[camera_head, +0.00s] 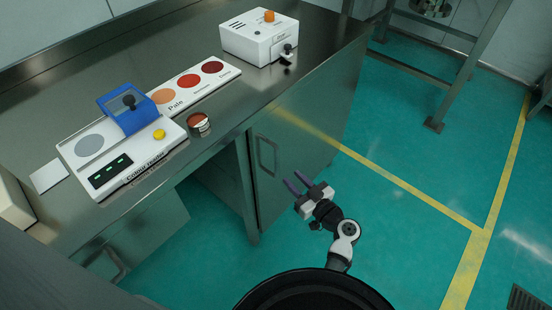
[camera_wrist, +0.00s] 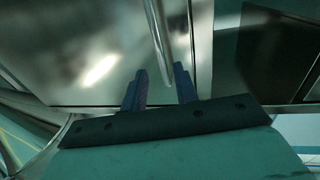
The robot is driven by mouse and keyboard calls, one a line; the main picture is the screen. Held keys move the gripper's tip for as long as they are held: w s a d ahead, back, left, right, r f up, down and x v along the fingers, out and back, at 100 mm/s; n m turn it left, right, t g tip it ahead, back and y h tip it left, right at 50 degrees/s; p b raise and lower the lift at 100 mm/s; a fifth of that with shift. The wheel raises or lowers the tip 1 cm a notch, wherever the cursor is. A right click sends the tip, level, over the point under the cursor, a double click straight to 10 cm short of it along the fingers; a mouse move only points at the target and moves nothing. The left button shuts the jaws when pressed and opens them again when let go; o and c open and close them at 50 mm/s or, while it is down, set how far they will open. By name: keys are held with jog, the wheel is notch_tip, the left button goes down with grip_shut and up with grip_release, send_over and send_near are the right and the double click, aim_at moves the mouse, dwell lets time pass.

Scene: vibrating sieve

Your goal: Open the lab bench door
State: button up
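The lab bench door (camera_head: 297,140) is a shiny metal panel under the bench top, with a vertical bar handle (camera_head: 266,155) near its left edge. The door looks shut. My gripper (camera_head: 296,181) is in front of the door, a little below and to the right of the handle in the head view. Its two purple fingers are apart with nothing between them there. In the wrist view the handle (camera_wrist: 160,45) runs down to between the spread fingertips (camera_wrist: 160,75). I cannot tell whether the fingers touch it.
Another cabinet with a handle (camera_head: 105,264) is at lower left.

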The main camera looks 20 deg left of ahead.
jog(key=p, duration=0.2)
send_over(277, 175)
jog(key=shift+w+a, duration=0.2)
jog(key=shift+w, duration=0.1)
grip_shut()
